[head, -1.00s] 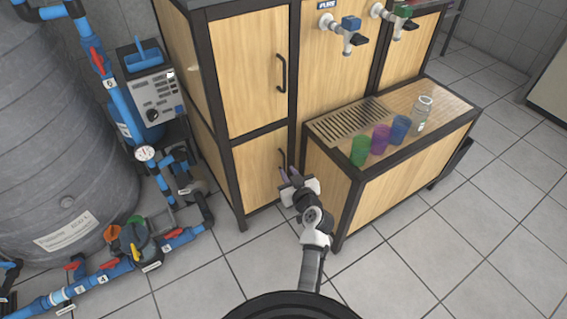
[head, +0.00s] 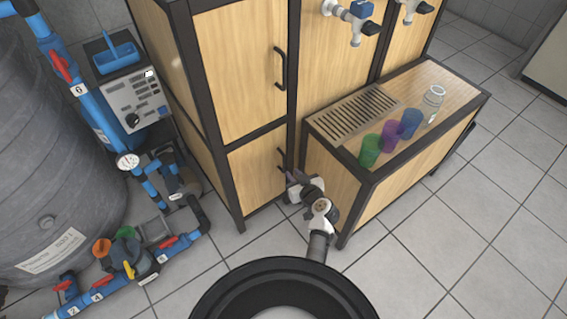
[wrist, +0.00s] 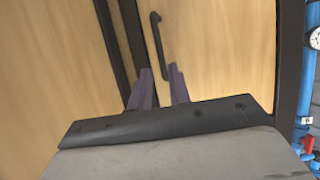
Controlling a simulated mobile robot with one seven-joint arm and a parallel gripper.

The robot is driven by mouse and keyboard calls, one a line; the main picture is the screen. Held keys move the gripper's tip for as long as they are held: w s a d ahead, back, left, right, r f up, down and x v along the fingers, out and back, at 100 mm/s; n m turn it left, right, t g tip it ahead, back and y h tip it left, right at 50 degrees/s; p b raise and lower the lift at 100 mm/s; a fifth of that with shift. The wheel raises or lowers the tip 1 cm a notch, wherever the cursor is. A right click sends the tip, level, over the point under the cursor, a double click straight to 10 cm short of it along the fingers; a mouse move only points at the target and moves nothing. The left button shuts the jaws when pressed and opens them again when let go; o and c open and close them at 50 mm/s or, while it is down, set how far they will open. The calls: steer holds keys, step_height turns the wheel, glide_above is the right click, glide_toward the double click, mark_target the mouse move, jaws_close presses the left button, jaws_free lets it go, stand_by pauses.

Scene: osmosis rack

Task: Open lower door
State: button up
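The lower door (head: 250,178) is a light wood panel in a dark frame, and it looks closed. Its dark vertical bar handle (head: 281,158) is near the door's right edge, partly hidden by my gripper. My gripper (head: 290,178) is at the lower part of this handle, beside the dark frame post. In the wrist view, the two purple fingers (wrist: 161,82) stand apart with a gap between them. The handle (wrist: 157,40) rises beyond the fingertips, its lower end close to the right finger. I cannot tell whether they touch.
The closed upper door (head: 240,70) has its own handle (head: 281,68). A low wooden counter (head: 415,175) with cups stands close on the right of my arm. Blue pipes (head: 110,120) and a grey tank (head: 50,150) are left. Tiled floor (head: 210,270) is free in front.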

mark_target(284, 171)
steer(key=b+x, duration=0.2)
steer(key=x, duration=0.7)
steer(key=shift+w+f, duration=0.1)
steer(key=shift+f, duration=0.05)
jaws_close()
